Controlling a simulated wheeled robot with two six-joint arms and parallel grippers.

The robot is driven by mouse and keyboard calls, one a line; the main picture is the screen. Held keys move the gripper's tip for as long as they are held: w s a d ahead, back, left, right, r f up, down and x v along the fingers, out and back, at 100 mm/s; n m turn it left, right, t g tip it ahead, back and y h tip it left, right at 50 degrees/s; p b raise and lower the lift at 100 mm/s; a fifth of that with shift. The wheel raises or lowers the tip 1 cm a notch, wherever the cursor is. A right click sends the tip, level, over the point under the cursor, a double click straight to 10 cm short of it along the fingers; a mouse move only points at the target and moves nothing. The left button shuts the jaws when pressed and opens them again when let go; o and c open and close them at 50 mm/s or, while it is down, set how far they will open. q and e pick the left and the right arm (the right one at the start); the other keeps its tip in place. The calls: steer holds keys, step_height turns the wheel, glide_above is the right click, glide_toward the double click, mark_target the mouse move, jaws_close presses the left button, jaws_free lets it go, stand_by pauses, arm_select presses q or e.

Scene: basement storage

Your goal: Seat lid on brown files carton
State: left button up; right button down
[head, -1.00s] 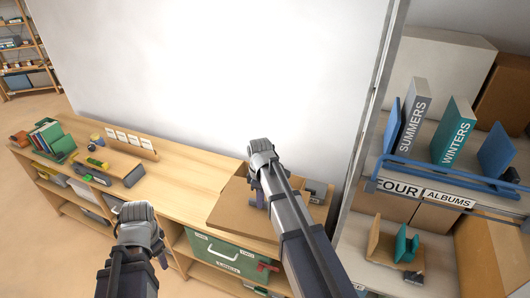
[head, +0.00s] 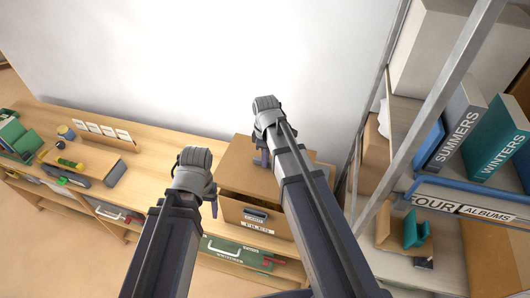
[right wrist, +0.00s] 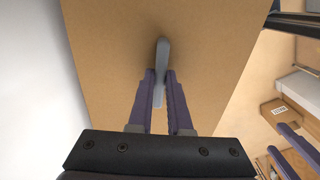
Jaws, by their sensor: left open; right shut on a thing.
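The brown files carton (head: 257,217) stands on the wooden counter in the head view, its labelled front facing me. Its brown lid (head: 240,163) lies over it, with a dark gap along the front edge; my right arm hides part of both. My right gripper (head: 262,158) is shut on the lid's grey handle. In the right wrist view its fingers (right wrist: 160,92) pinch the upright grey handle (right wrist: 162,60), and the lid (right wrist: 105,65) fills the middle. My left gripper (head: 213,206) is open and empty, at the carton's left front corner; whether it touches cannot be told.
A shelf rack with a metal post (head: 425,110) and blue rail (head: 470,190) stands close on the right. A green box (head: 225,250) sits below the counter (head: 150,185).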

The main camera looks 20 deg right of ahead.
steer(key=shift+s, duration=0.25)
steer(key=shift+w+f+b, duration=0.15)
steer(key=shift+f+b, duration=0.7)
step_height(320, 180, down, 2)
steer(key=shift+f+b, duration=0.1)
steer(key=shift+b, duration=1.05)
steer(key=shift+f+b, duration=1.6)
steer(key=shift+f, duration=0.05)
steer(key=shift+f+b, duration=0.75)
steer(key=shift+b, duration=0.05)
steer(key=c, duration=0.8)
jaws_free()
steer(key=shift+o, duration=0.2)
